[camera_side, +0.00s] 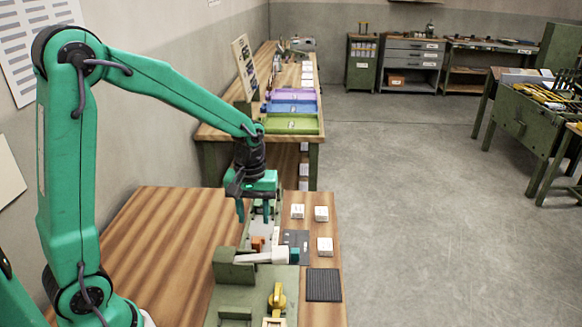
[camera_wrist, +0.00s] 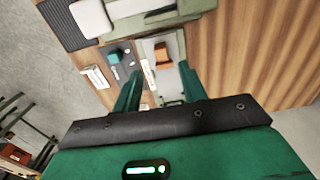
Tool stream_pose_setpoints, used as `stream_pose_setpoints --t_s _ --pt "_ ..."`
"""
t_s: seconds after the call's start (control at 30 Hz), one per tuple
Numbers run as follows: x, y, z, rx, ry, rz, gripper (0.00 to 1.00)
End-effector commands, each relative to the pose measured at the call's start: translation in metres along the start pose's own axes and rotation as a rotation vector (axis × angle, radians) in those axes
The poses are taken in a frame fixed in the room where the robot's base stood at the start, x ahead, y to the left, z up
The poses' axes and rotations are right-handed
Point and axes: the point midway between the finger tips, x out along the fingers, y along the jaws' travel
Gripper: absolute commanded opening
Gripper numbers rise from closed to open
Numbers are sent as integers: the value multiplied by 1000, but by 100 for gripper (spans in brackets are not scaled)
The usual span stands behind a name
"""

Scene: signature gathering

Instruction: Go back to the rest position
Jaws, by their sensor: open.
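My gripper (camera_side: 254,208) hangs over the wooden workbench at the end of my green arm, pointing down. In the wrist view my gripper (camera_wrist: 158,85) shows two green fingers spread apart with nothing held between them. Below and ahead of it, an orange block (camera_side: 257,243) sits on a light plate, and the orange block also shows in the wrist view (camera_wrist: 162,54). A teal block (camera_side: 295,254) rests on a dark grey plate to its right. The fingers appear apart from both blocks.
A green fixture (camera_side: 234,268) with a white bar (camera_side: 262,256) and a yellow clamp (camera_side: 277,298) stands near the front. White boxes (camera_side: 321,213) and a black ribbed mat (camera_side: 323,285) lie along the right edge. Purple, blue and green trays (camera_side: 291,125) sit on the bench behind.

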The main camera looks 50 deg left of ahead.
Motion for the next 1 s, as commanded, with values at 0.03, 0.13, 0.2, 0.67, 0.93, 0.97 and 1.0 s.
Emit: stream_pose_setpoints --t_s 0.03,0.13,0.2,0.67,0.93,0.97,1.0 --pt "0 0 0 0 0 0 42" --pt "0 0 0 0 0 0 42" --pt "0 0 0 0 0 0 42" --pt "-35 -7 18 119 64 47 42" --pt "-74 -22 47 286 157 102 42" --pt "-78 -24 50 306 168 107 42" --pt "-82 -26 54 332 182 114 42"
